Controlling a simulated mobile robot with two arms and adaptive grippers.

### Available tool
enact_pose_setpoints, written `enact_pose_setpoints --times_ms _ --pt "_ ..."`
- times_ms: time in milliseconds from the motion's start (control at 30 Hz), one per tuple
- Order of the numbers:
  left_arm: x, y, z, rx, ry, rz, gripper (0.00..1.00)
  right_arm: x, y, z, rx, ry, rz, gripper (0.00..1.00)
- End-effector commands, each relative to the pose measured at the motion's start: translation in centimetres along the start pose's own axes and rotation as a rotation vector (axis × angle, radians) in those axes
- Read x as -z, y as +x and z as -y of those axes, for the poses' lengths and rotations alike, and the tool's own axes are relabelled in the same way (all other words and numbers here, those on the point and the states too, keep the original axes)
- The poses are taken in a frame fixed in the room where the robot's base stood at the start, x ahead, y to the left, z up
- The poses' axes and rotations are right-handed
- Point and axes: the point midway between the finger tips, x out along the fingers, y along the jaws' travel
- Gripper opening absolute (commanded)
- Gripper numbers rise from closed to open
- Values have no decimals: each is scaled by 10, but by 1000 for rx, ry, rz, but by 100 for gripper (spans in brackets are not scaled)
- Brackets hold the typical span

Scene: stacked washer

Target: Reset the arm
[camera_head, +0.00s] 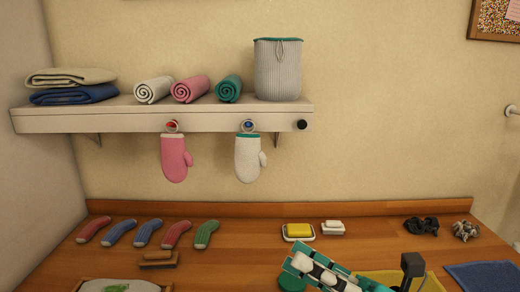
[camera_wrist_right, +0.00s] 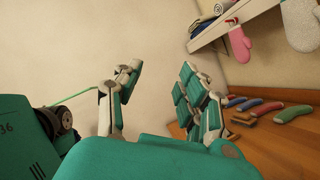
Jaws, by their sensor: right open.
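My right gripper (camera_head: 298,270) is in the lower middle of the head view, above the wooden counter (camera_head: 240,240). In the right wrist view its two teal fingers are spread apart, with nothing between the fingertips (camera_wrist_right: 160,75). The gripper is empty and touches nothing that I can see. My left gripper does not show in either view.
A wall shelf (camera_head: 150,121) holds towels and a basket (camera_head: 278,72); mittens (camera_head: 175,160) hang below.

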Motion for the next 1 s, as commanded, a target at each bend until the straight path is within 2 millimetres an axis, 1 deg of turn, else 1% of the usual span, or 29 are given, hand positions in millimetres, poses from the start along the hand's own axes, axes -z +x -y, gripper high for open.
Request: enact_pose_setpoints --times_ms 33,67,100,167,200,233,267,300,367,400,433,467,500,567,600,667,700,767,800,867,900,1000 --pt "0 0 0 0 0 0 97 -17 -6 5 6 122 147 40" --pt "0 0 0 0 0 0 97 -30 -12 12 15 204 247 40" --pt "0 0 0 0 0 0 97 -46 -25 24 35 317 387 40" --pt "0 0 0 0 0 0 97 -63 -50 49 81 493 596 40" --pt "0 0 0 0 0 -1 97 -68 -71 69 123 609 733 40" --pt "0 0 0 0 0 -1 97 -68 -88 86 158 695 833 40" --pt "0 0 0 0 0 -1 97 -65 -106 101 196 776 926 40" --pt "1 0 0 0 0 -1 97 -58 -128 121 250 874 1041 40" --pt "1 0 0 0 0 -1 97 -38 -161 147 336 1017 1199 40" --pt "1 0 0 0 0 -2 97 -20 -181 161 399 1104 1297 40" --pt "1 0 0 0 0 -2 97 -6 -196 171 447 1167 1366 40" --pt "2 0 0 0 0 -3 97 10 -211 178 497 1228 1433 40" --pt "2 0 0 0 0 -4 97 33 -228 187 565 1304 1517 40" --pt "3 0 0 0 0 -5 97 69 -252 194 672 1409 1628 40" --pt "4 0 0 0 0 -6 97 92 -264 196 738 1470 1690 40" --pt "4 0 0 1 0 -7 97 122 -279 195 829 1545 1768 40" --pt "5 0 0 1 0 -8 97 140 -287 192 887 1588 1811 40" --pt "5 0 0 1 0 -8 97 165 -297 188 969 1647 1868 40" --pt "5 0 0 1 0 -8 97 181 -303 183 1022 1682 1902 40" --pt "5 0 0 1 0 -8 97 203 -310 176 1096 1729 1945 40" --pt "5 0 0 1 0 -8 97 216 -314 171 1145 1756 1970 40" --pt "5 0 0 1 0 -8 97 247 -321 156 1268 1823 2025 40"
